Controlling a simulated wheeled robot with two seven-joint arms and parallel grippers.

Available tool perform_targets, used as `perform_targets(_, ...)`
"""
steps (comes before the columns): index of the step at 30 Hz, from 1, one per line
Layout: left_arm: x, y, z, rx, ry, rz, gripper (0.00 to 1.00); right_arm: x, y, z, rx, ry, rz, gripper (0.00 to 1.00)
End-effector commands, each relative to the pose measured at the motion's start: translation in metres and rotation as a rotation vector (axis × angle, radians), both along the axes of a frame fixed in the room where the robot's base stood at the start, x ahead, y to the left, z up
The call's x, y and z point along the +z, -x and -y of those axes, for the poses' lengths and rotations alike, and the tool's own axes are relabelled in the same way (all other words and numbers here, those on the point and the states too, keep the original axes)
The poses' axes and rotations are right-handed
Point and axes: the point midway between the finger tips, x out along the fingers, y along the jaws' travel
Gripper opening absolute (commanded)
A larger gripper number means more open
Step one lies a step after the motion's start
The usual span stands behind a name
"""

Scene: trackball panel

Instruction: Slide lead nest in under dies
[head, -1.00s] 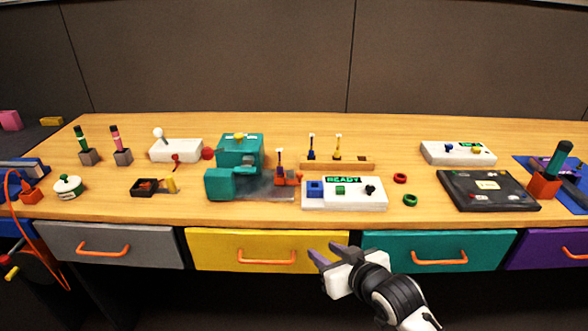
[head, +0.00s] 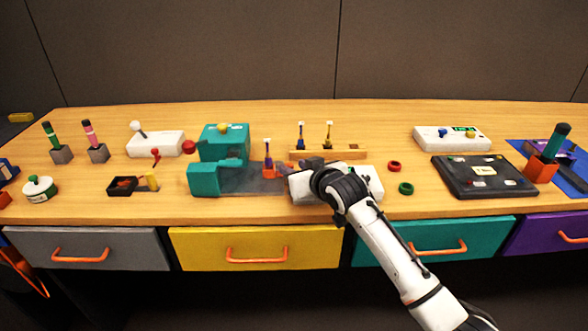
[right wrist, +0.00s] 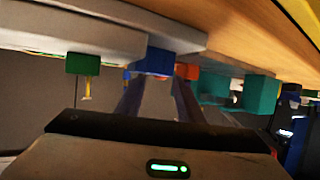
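The orange nest (head: 269,171), with a purple-topped upright lead (head: 267,150) in it, sits at the right end of the dark grey bed (head: 245,180) of the teal press (head: 222,143). The dies are not clearly visible in the press. My right gripper (head: 297,165) is just right of the nest, over the white READY panel (head: 372,186), which it largely hides. In the right wrist view its two fingers (right wrist: 157,85) are apart and empty, with an orange part (right wrist: 187,71) beyond their tips. My left gripper is out of view.
A wooden rack (head: 345,155) with two upright leads stands behind my gripper. In the right wrist view the panel's blue button (right wrist: 155,61) and green button (right wrist: 82,64) are close to the fingers.

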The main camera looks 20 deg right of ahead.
Motion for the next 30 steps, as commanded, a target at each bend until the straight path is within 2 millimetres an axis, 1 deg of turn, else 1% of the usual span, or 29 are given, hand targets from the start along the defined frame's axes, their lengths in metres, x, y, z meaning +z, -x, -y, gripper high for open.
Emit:
perform_targets(4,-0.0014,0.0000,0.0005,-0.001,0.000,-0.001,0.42,-0.0031,-0.0072,-0.0013,0.001,0.000,0.000,0.34)
perform_targets(12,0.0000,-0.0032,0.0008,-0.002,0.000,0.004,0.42,-0.0035,-0.0082,-0.0015,0.001,0.000,0.000,0.34)
perform_targets(13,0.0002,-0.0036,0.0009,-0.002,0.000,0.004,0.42,-0.0035,-0.0082,-0.0015,0.001,0.000,0.000,0.32)
perform_targets(17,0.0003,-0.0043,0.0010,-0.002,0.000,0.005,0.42,-0.0035,-0.0081,-0.0013,0.001,0.000,0.000,0.10)
perform_targets(18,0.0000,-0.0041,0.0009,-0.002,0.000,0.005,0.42,-0.0036,-0.0080,-0.0013,0.001,0.000,0.000,0.04)
perform_targets(19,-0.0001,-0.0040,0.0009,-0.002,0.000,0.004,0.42,-0.0036,-0.0080,-0.0013,0.000,0.000,0.000,0.00)
perform_targets(26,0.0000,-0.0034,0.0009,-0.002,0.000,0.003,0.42,-0.0033,-0.0079,-0.0011,-0.001,0.000,0.000,0.00)
perform_targets(30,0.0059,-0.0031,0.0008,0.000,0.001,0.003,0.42,-0.0010,-0.0079,0.0001,-0.020,-0.001,0.000,0.00)
